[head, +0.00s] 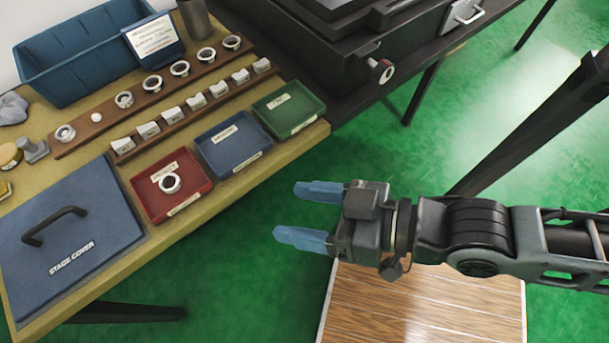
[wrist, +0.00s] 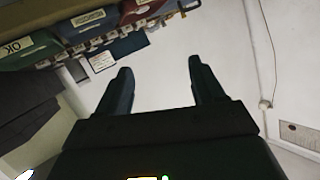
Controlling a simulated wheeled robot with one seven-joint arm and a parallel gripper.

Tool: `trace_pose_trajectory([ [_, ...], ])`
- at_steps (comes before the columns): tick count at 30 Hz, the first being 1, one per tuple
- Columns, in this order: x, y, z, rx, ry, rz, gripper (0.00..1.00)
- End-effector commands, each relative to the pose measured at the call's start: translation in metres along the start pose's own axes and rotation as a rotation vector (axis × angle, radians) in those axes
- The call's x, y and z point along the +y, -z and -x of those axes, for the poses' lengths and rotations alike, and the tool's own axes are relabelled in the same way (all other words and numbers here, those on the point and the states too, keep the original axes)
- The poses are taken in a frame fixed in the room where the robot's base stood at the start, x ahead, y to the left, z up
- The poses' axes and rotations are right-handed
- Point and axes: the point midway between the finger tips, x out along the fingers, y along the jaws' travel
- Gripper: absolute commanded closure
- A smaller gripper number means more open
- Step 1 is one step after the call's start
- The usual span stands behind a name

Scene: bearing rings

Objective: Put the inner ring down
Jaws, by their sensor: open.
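My gripper (head: 298,214) is open and empty, out over the floor to the right of the workbench. Its two blue fingers point left toward the bench and touch nothing. In the wrist view my gripper (wrist: 158,85) shows two dark fingers spread apart with nothing between them. A metal ring (head: 170,183) lies in the red tray (head: 146,203) near the bench's front edge. Several similar rings, such as one at the right end (head: 232,43), stand along a wooden strip (head: 98,127) behind. I cannot tell by looks which of them is the inner ring.
A blue tray (head: 256,166) and a green tray (head: 308,123) sit right of the red one. A stage cover with handle (head: 100,225) lies at left. A blue bin (head: 45,75) stands behind. A dark machine (head: 330,75) stands at the back right.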

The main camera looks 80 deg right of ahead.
Motion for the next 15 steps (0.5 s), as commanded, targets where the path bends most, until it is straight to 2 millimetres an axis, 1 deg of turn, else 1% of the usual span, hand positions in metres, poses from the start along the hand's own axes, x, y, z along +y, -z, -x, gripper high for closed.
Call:
trace_pose_trajectory([
  [1, 0.009, 0.003, 0.017, 0.001, -0.003, 0.063, 0.32],
  [3, 0.018, 0.010, 0.032, 0.014, -0.001, 0.137, 0.32],
  [6, 0.026, 0.019, 0.047, 0.029, 0.005, 0.212, 0.32],
  [9, 0.029, 0.023, 0.053, 0.038, 0.009, 0.249, 0.32],
  [15, 0.030, 0.024, 0.054, 0.041, 0.010, 0.256, 0.32],
])
